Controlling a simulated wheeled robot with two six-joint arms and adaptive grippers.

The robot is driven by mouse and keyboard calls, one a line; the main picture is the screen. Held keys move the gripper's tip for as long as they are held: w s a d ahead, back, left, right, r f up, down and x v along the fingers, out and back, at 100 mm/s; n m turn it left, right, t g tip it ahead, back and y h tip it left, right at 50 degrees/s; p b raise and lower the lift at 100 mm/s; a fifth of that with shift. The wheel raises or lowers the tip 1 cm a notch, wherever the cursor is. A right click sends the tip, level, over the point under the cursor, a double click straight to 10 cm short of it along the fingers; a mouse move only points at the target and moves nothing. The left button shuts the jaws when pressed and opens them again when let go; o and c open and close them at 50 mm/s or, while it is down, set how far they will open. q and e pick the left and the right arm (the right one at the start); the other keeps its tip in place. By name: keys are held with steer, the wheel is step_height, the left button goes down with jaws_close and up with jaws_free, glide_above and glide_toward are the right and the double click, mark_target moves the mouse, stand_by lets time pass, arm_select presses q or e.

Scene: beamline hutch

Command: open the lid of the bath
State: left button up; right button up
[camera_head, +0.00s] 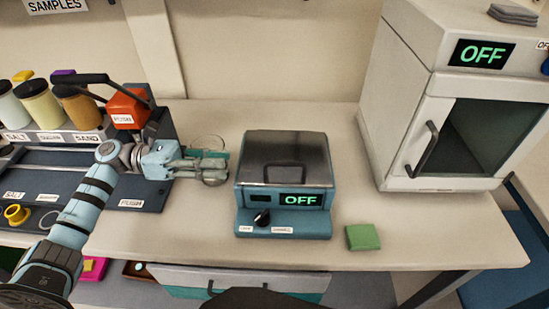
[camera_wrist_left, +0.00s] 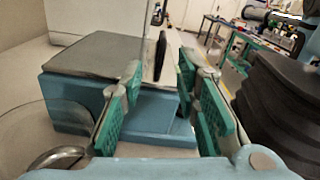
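The bath (camera_head: 285,222) is a blue box on the bench with a flat grey metal lid (camera_head: 262,152). The lid is down, with a dark handle (camera_head: 283,168) near its front. The bath's front has a green OFF display and a black knob. My left gripper (camera_head: 222,163) is just left of the bath, apart from the handle and pointing toward the bath. In the left wrist view, its green-padded fingers (camera_wrist_left: 160,85) are spread with nothing between them. The bath body (camera_wrist_left: 75,95), lid (camera_wrist_left: 95,52) and dark handle (camera_wrist_left: 161,55) show beyond them. My right gripper is not in view.
A white oven-like cabinet (camera_head: 395,125) with an OFF display stands to the right. A green pad (camera_head: 362,237) lies at the bath's front right. A dark tray (camera_head: 75,180) and several jars are at left. The bench behind the bath is clear.

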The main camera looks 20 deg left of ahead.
arm_select(q)
steer(key=p, duration=0.1)
glide_toward(272, 163)
steer(key=x, duration=0.3)
steer(key=shift+s+r, duration=0.15)
steer(key=shift+s, duration=0.1)
steer(key=x, duration=0.4)
steer(key=w+p+x, duration=0.1)
steer(key=x, duration=0.1)
steer(key=shift+d+f, duration=0.25)
steer(key=shift+f, duration=0.1)
steer(key=shift+d, duration=0.3)
steer(key=shift+s, duration=0.1)
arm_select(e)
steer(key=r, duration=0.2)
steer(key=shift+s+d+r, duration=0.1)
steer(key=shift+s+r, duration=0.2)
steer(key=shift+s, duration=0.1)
arm_select(q)
jaws_close()
